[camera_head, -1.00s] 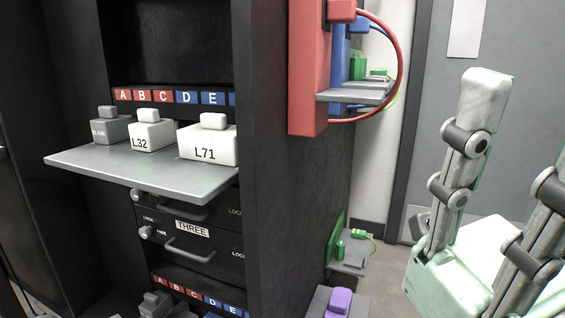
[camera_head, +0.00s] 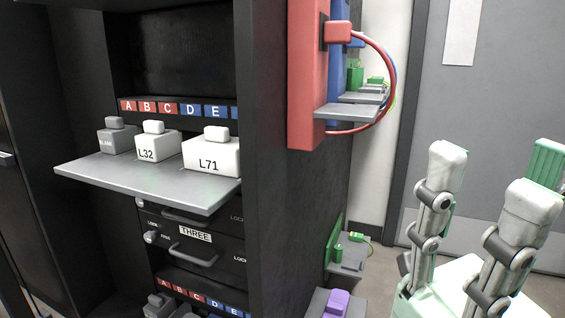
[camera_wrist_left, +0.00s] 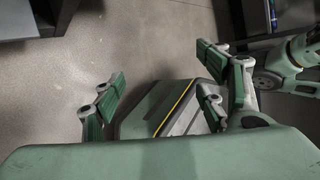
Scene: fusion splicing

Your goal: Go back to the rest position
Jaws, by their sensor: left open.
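My right gripper (camera_head: 488,180) is at the lower right of the head view. Its two pale fingers point up and stand apart, with nothing between them. My left gripper (camera_wrist_left: 165,85) shows only in the left wrist view. Its green-padded fingers are spread wide and hold nothing. Grey floor (camera_wrist_left: 160,40) and part of my own green body lie beyond it. My left arm does not show in the head view.
A black rack (camera_head: 295,200) fills the left and middle. Its grey shelf (camera_head: 150,185) sticks out, bearing white blocks L32 (camera_head: 150,150) and L71 (camera_head: 212,160) and a grey block (camera_head: 115,140). A red panel (camera_head: 305,80) with a looped cable is on its side. A grey door (camera_head: 510,90) stands behind.

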